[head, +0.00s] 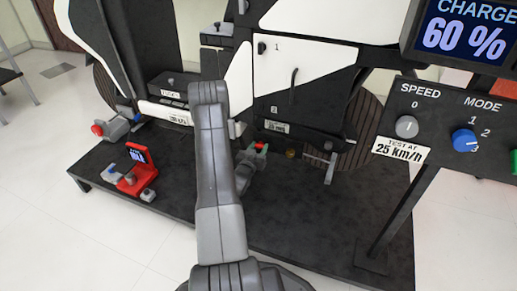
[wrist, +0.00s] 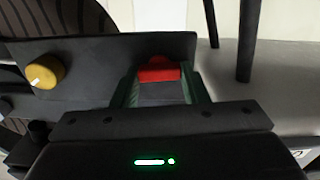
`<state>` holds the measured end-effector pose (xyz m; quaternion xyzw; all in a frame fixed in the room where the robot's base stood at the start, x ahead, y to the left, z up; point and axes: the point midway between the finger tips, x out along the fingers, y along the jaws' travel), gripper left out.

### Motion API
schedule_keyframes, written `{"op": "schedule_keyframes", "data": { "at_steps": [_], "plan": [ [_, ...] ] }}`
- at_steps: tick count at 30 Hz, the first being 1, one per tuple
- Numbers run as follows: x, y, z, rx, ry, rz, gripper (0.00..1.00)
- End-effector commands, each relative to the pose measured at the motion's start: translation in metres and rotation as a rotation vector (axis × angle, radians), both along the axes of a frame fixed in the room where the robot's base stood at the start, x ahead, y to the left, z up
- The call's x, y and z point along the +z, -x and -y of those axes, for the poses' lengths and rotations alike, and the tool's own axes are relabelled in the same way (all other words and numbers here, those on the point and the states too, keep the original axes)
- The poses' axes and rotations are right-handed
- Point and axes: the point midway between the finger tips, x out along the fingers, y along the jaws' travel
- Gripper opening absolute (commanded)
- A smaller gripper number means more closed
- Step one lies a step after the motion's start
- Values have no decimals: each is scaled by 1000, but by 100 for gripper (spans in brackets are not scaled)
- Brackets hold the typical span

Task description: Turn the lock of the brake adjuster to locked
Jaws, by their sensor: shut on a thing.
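My gripper (head: 258,152) is at the low black panel of the rig, right of my grey arm. In the wrist view, my gripper (wrist: 160,85) has its two green-edged fingers on either side of a small red piece (wrist: 158,75), which seems to be the lock. The fingers are shut on it. The red piece (head: 260,145) shows only as a small spot in the head view. A yellow round knob (wrist: 46,71) with a white mark is on the same dark panel (wrist: 100,60), left of my fingers; it also shows in the head view (head: 291,153). Lock markings are not readable.
A lever with a grey end (head: 328,172) hangs right of the yellow knob. A red device with a small screen (head: 137,170) stands on the black platform (head: 315,215) at left. A control panel (head: 440,130) with speed and mode knobs is at right.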

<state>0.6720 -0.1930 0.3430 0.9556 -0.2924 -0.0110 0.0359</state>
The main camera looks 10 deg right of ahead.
Motion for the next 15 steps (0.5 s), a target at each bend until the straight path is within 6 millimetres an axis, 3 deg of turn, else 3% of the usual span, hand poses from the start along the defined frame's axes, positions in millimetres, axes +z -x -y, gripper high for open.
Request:
{"op": "schedule_keyframes", "data": {
  "at_steps": [15],
  "plan": [
    [-1, -1, -1, 0, 358, -243, 17]
  ]
}}
